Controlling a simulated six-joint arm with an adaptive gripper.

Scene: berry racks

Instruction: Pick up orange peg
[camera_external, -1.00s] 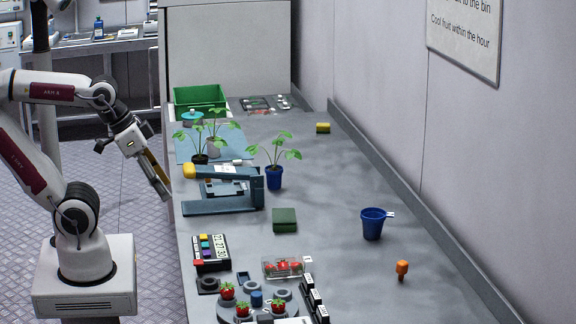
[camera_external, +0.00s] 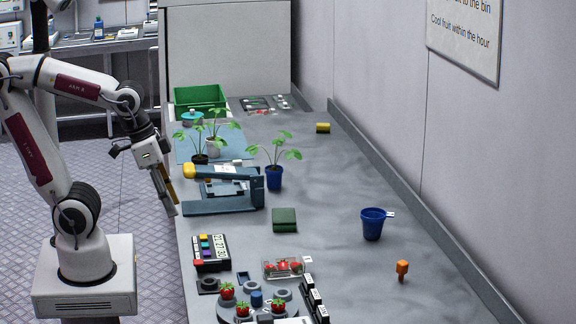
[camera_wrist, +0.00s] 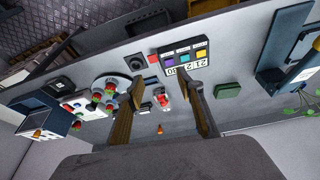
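The orange peg (camera_external: 402,270) stands on the grey bench at the front right, in front of the blue cup, with its wider head up. In the wrist view a small orange thing (camera_wrist: 160,130) between my fingers, beyond the clear punnet, looks like this peg. My gripper (camera_external: 169,204) hangs by the left edge of the bench, far to the left of the peg. In the wrist view my gripper (camera_wrist: 165,88) is open, with its two fingers wide apart and nothing between them.
A blue-grey stand (camera_external: 222,206) is just right of my gripper. Bare bench surrounds the peg. A wall runs along the right.

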